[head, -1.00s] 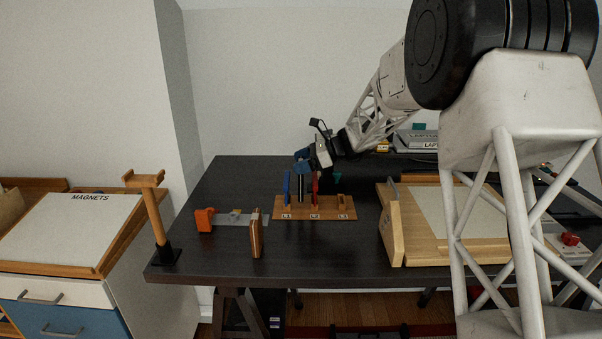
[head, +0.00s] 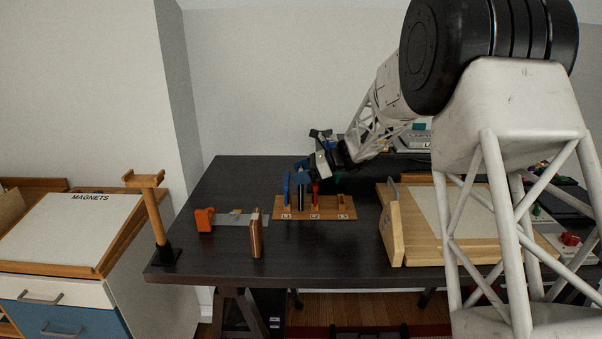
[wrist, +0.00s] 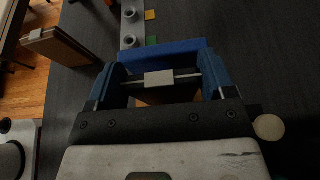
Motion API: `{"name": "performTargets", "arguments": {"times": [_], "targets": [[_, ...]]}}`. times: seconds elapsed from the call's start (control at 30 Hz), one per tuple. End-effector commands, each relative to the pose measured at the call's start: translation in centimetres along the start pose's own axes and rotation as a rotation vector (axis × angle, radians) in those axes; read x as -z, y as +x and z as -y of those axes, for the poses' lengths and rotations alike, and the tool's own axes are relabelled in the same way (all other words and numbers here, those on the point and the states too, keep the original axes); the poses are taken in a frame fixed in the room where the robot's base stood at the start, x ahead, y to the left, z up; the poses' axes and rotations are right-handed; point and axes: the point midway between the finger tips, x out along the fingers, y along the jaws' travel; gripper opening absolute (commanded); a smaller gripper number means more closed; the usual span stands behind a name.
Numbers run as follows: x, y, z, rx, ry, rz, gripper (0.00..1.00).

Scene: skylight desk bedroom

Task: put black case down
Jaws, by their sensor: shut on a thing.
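A wooden rack (head: 330,213) with slots labelled L1, L2 and L3 stands on the dark desk. The black case (head: 303,200) stands upright at the rack between a blue upright piece (head: 287,188) on its left and a red one (head: 315,194) on its right. My gripper (head: 302,172) is shut on the top of the black case, coming down from the upper right. In the wrist view the blue fingers of my gripper (wrist: 160,80) show, with the blue piece (wrist: 165,53) just beyond them. The black case cannot be made out there, and its lower end's seating is unclear.
A wooden drawing board (head: 450,235) stands to the right. A wooden post (head: 155,215) is at the desk's left edge. The desk front is clear.

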Motion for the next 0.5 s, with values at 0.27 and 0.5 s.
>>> {"name": "performTargets", "arguments": {"times": [0.27,0.5], "targets": [[0.26,0.11,0.00,0.000,0.000,0.000,0.84],[0.26,0.11,0.01,0.000,0.000,0.000,1.00]]}}
